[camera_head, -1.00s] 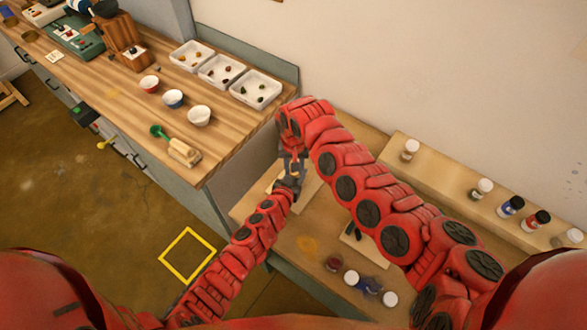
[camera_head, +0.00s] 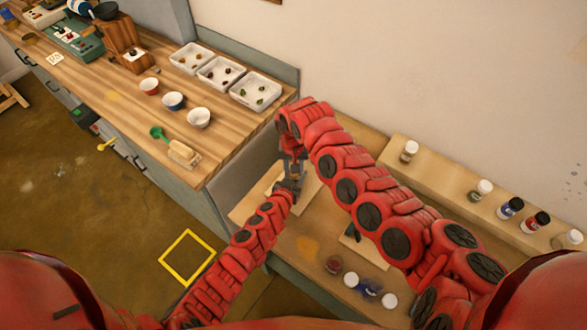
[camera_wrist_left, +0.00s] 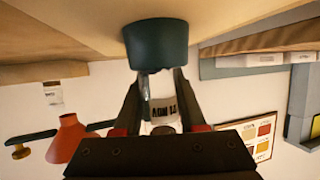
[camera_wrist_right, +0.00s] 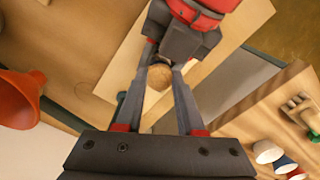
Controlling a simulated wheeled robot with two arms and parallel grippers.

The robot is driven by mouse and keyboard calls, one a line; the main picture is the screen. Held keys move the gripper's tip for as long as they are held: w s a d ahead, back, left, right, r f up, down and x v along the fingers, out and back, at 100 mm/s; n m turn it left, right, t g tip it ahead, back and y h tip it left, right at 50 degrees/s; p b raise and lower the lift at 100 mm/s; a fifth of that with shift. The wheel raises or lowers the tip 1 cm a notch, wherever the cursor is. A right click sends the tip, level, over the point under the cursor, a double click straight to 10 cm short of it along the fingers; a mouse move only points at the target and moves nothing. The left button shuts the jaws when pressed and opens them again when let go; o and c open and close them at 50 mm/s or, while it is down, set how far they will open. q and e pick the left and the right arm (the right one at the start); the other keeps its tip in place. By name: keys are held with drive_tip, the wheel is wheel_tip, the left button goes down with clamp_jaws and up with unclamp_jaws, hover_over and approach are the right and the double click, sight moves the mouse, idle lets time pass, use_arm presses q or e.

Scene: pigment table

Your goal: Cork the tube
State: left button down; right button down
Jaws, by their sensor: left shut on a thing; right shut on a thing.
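My right gripper (camera_head: 291,158) is shut on the cork (camera_wrist_right: 159,76), a round tan piece between its fingertips in the right wrist view. My left gripper (camera_head: 291,187) is just below it in the head view and also shows at the top of the right wrist view (camera_wrist_right: 180,40). It is shut on the tube (camera_wrist_left: 162,108), whose white label with dark print shows between the fingers. A dark teal cylinder (camera_wrist_left: 155,45) is at the fingertips in the left wrist view. The tube's mouth is hidden, and I cannot tell whether the cork touches it.
An orange-red funnel (camera_wrist_right: 18,98) stands beside the pale board (camera_wrist_right: 120,75). Several jars, such as a white-capped one (camera_head: 389,299), stand at the table's front, and more line the back shelf (camera_head: 440,168). The wooden workbench (camera_head: 225,140) at left holds bowls and trays.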

drive_tip(key=shift+f, duration=0.5)
drive_tip(key=shift+s+d+f, duration=0.15)
drive_tip(key=shift+s+f, duration=0.05)
drive_tip(key=shift+f, duration=0.15)
idle(0.6)
drive_tip(key=shift+r, duration=0.15)
drive_tip(key=shift+w+r, duration=0.1)
drive_tip(key=shift+r, duration=0.35)
drive_tip(key=shift+w+r, duration=0.15)
drive_tip(key=shift+r, duration=0.05)
idle(0.4)
drive_tip(key=shift+a+f, duration=0.2)
drive_tip(key=shift+f, duration=0.25)
idle(0.6)
